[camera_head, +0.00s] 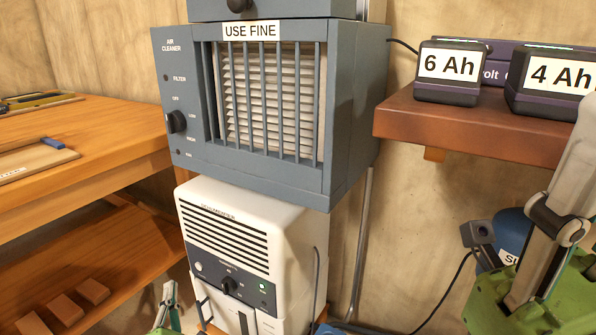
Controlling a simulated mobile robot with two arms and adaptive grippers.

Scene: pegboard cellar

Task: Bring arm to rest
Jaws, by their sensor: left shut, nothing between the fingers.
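My left gripper (169,292) shows small at the bottom edge, in front of the left side of the white machine. Its fingers point up and are shut, with nothing between them. Only its upper part is in the picture; the rest is cut off. Green and grey parts of my own body fill the lower right corner. The fingertips of my right gripper do not show.
A grey air cleaner (345,120) stands above a white machine (255,232) with a dial. A wooden workbench (110,150) with a lower shelf is at left. A brown shelf (470,125) at right holds a 6 Ah battery (445,93) and a 4 Ah battery (550,98).

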